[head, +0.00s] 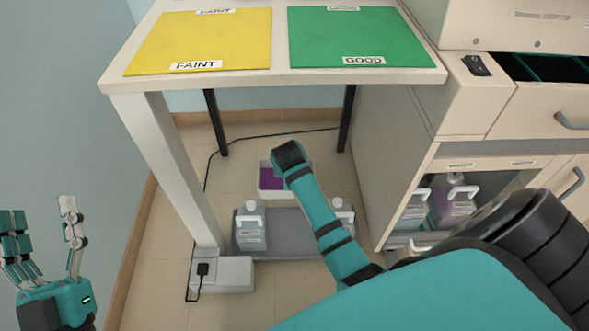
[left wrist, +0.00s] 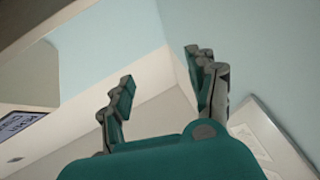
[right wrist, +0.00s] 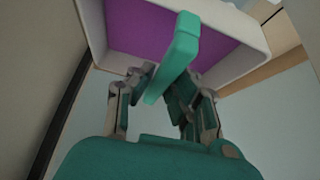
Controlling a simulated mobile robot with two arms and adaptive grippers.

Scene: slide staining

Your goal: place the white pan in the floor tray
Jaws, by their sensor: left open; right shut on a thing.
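The white pan (head: 264,194) has a purple inside and shows under the table in the head view, partly hidden by my right arm. It also shows close up in the right wrist view (right wrist: 90,22), with a teal bar in front of it. My right gripper (right wrist: 163,85) is shut on the pan; in the head view my arm hides the grip. The grey floor tray (head: 290,238) lies on the floor, just below the pan in the picture. Whether the pan touches it I cannot tell. My left gripper (head: 50,235) is open and empty at the far left.
A bottle (head: 250,230) stands at the tray's left end and another (head: 341,212) at its right, behind my arm. A table leg (head: 165,160) and a power box (head: 222,274) stand left. A cabinet (head: 385,150) bounds the right. The tabletop (head: 278,78) is overhead.

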